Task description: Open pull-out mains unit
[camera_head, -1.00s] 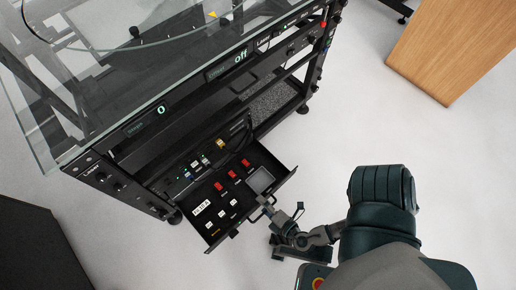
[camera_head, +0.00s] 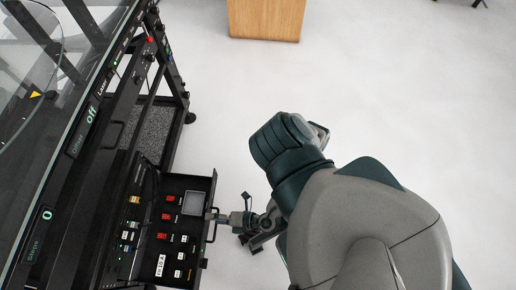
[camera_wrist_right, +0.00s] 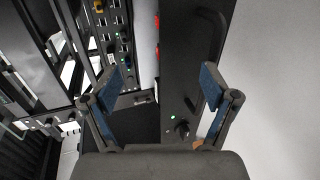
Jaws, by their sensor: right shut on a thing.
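The pull-out mains unit (camera_head: 211,190) is a black drawer, drawn out of the equipment rack. It holds red switches, white labelled sockets and a grey square panel. Its dark front handle (camera_head: 212,230) faces my right arm. My right gripper (camera_head: 219,217) is at this handle and shut on it. In the right wrist view, my two blue-padded fingers (camera_wrist_right: 160,88) stand on either side of the dark drawer front, and the handle (camera_wrist_right: 211,38) shows at the upper right. The exact contact is hard to see there. My left gripper is not in view.
The black rack (camera_head: 120,110) with a glass top and displays reading "off" and "0" fills the left side. A wooden cabinet (camera_head: 266,18) stands at the top. The pale floor (camera_head: 400,100) between them and at the right is clear.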

